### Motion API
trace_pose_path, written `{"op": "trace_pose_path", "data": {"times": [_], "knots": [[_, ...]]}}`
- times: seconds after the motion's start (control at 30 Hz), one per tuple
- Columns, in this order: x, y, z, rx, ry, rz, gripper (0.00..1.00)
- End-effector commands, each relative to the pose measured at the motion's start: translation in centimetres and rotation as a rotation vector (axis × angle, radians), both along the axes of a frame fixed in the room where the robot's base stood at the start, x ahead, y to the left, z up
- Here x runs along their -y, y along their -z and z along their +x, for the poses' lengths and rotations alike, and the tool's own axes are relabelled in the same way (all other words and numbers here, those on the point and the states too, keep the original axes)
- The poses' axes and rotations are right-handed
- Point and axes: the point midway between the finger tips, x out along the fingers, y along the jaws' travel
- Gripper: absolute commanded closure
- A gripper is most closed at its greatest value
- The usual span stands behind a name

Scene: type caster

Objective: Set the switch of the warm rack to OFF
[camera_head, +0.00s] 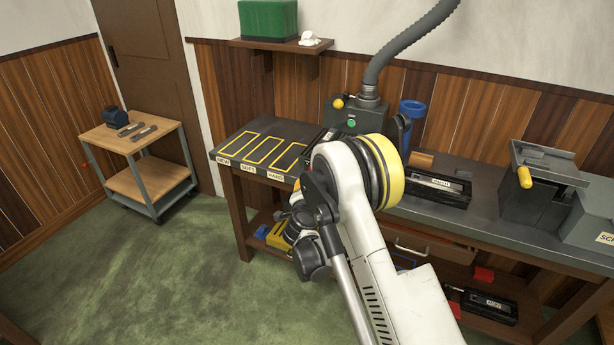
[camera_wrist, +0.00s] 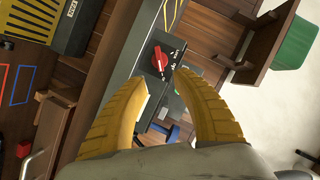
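A red rotary switch knob (camera_wrist: 160,58) sits on a dark panel in the wrist view, just beyond my fingertips. Small white marks stand to its right; they are too small to read, so I cannot tell its setting. No readable label shows whether this panel is the warm rack. My gripper (camera_wrist: 163,79) has two ribbed yellow fingers, spread apart with nothing between them. The knob appears ahead of the gap, apart from both fingers. In the head view, my own arm hides the knob and the gripper's fingertips.
The long workbench (camera_head: 233,150) has yellow-outlined label areas at its left end. A green box (camera_head: 268,20) is on the wall shelf.

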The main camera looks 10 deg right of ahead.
Motion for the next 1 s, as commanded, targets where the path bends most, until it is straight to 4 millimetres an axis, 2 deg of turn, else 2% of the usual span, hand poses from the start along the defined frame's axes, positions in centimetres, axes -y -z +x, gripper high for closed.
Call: {"op": "trace_pose_path", "data": {"times": [0.17, 0.4, 0.6, 0.97, 1.0], "knots": [[0.8, 0.8, 2.2, 0.0, 0.002, 0.0, 0.67], [2.2, 1.9, 6.7, 0.0, 0.003, 0.001, 0.67], [2.9, 2.3, 9.2, -0.001, 0.001, 0.001, 0.67], [3.1, 2.3, 9.9, -0.001, 0.001, 0.0, 0.67], [3.1, 2.3, 9.9, -0.001, 0.001, 0.0, 0.71]]}}
